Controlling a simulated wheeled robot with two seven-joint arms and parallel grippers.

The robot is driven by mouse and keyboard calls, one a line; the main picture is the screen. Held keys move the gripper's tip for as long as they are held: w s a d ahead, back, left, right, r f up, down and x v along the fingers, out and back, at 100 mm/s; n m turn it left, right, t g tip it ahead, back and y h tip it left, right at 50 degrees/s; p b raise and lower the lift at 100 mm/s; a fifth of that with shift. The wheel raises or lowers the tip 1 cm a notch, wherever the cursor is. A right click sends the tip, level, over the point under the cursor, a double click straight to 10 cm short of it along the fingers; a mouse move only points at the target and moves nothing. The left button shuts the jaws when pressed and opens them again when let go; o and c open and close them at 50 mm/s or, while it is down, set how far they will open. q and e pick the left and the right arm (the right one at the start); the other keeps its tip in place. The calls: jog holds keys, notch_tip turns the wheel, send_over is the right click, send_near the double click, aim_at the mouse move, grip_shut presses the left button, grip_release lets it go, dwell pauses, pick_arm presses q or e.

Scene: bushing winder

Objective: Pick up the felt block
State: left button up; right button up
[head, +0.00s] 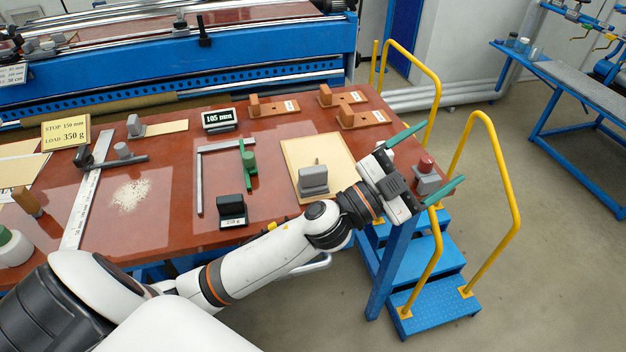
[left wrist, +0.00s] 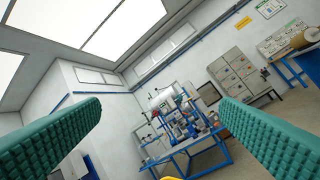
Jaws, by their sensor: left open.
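A grey block (head: 314,180), which looks like the felt block, stands on a cream sheet (head: 330,146) at the right part of the red-brown table. A smaller grey block (head: 135,126) sits at the left end of a cream strip; I cannot tell its material. My left gripper (head: 444,151) is open and empty. It is to the right of the larger grey block, at the table's right edge, with its green fingers spread and pointing right. In the left wrist view its two fingers (left wrist: 158,105) are wide apart with only the distant room between them. My right gripper is not in view.
A red-topped grey piece (head: 427,174) is near the left fingers. Wooden blocks on boards (head: 272,108) stand at the back, near a "105 mm" display (head: 218,119). A black weight holder (head: 232,211) stands in front. Blue steps (head: 437,307) with yellow rails (head: 512,195) are at right.

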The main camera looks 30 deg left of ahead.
pick_arm(q)
jog(key=s+d+r+m+g+h, duration=0.1)
jog(key=d+r+m+g+h, duration=0.1)
jog(key=d+m+g+h, duration=0.35)
jog(key=m+g+y, duration=0.7)
jog(key=g+y, duration=0.7)
jog(key=y, duration=0.4)
send_over(314, 171)
jog(key=f, duration=0.9)
jog(key=shift+s+d, duration=0.2)
jog(key=shift+d, duration=0.05)
notch_tip(314, 171, down, 6)
jog(key=shift+p, duration=1.1)
jog(key=f+p, duration=0.1)
jog(key=f, duration=0.1)
jog(key=f+p, duration=0.1)
jog(key=f, duration=0.2)
jog(key=shift+w+a, duration=0.1)
jog(key=shift+a, duration=0.1)
jog(key=shift+f, duration=0.2)
jog(key=c, duration=1.1)
